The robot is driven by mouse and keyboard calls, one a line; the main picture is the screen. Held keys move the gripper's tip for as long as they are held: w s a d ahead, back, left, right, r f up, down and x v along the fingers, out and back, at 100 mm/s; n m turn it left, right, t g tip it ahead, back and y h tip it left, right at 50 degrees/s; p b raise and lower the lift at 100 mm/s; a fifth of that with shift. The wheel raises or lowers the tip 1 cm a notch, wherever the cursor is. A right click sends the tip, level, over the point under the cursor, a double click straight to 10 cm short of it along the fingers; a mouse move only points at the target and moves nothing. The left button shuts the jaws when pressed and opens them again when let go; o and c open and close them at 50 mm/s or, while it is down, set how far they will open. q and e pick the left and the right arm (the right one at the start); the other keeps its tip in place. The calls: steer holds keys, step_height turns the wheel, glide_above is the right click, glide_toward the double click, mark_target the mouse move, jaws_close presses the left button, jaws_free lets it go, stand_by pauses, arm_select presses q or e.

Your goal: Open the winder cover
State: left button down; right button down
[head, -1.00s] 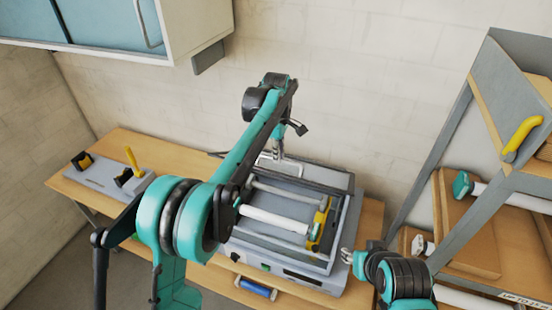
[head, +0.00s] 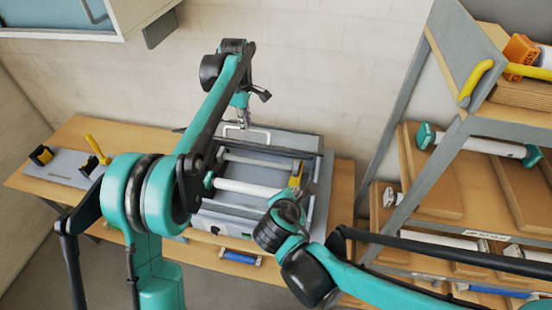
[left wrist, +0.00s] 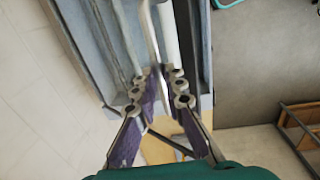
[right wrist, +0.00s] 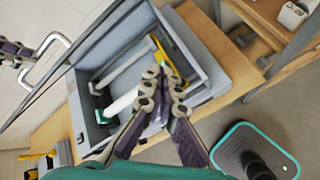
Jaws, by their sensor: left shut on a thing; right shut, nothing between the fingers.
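The laminator (head: 311,218) sits on the wooden table, and its rollers show inside the open bay. The winder cover's metal handle (head: 231,128) is at the back of the machine, and it also shows in the right wrist view (right wrist: 60,38). The cover appears raised at the back; its exact angle is hard to tell. My left gripper (head: 242,118) is shut on the handle, which runs down between its fingertips in the left wrist view (left wrist: 165,82).
A white roll (head: 248,188) and a yellow part (head: 296,174) are in the bay. A grey holder (head: 62,168) stands on the table's left. A shelf rack (head: 400,150) with rolls is close on the right. A wall cabinet (head: 110,18) hangs upper left.

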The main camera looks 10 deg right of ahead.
arm_select(q)
steer(key=shift+w+d+f, duration=0.15)
steer(key=shift+w+d, duration=0.05)
arm_select(e)
steer(key=a+r+n+t, duration=0.1)
steer(key=a+n+t, duration=0.3)
steer(key=a+n, duration=0.5)
steer(key=w+d+n, duration=0.1)
steer(key=w+d, duration=0.3)
steer(key=w, duration=0.8)
steer(key=shift+d, duration=0.4)
steer(key=shift+w+d+r, duration=0.1)
steer(key=shift+w+r, duration=0.25)
steer(key=shift+r, duration=0.25)
steer(key=shift+w+d+r, duration=0.1)
steer(key=shift+w+r, duration=0.2)
steer(key=shift+r, duration=0.25)
